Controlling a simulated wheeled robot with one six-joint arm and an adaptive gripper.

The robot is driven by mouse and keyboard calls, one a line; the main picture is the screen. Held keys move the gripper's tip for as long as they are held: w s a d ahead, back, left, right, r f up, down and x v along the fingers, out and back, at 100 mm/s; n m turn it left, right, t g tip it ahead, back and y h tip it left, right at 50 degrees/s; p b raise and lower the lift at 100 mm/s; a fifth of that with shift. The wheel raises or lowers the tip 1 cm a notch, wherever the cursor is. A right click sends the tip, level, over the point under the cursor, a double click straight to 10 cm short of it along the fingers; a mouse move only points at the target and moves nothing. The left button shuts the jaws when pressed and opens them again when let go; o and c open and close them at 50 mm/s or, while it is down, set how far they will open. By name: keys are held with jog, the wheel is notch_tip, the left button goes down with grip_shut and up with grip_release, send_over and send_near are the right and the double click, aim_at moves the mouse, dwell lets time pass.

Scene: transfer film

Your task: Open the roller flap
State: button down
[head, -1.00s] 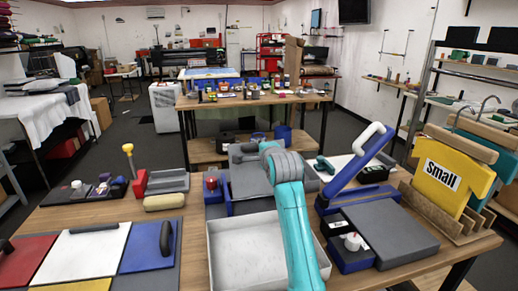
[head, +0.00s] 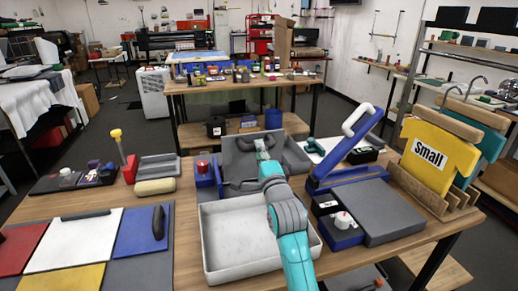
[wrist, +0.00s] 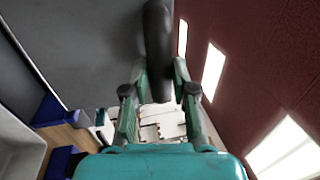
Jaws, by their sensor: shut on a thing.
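The roller flap (head: 238,150) is a grey panel on the low grey machine at the middle of the wood table in the head view. My gripper (head: 263,154) is at this panel, with my teal wrist partly covering it. In the wrist view the panel shows as a broad dark grey surface (wrist: 85,45) at the upper left. A thick black handle (wrist: 157,40) runs down between the two fingers of my gripper (wrist: 158,95), which is shut on it. The head view does not show clearly how far the flap is tilted.
A white open tray (head: 213,262) stands in front of the machine, under my arm. A blue and grey press (head: 345,172) with a raised arm stands to the right. A red button box (head: 203,178) is close on the left. A yellow shirt board (head: 434,152) stands far right.

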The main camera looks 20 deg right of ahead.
jog(key=shift+f, duration=0.3)
jog(key=c, duration=0.9)
grip_release()
jog(key=shift+c, duration=0.2)
jog(key=v, duration=1.2)
jog(key=shift+r, duration=0.1)
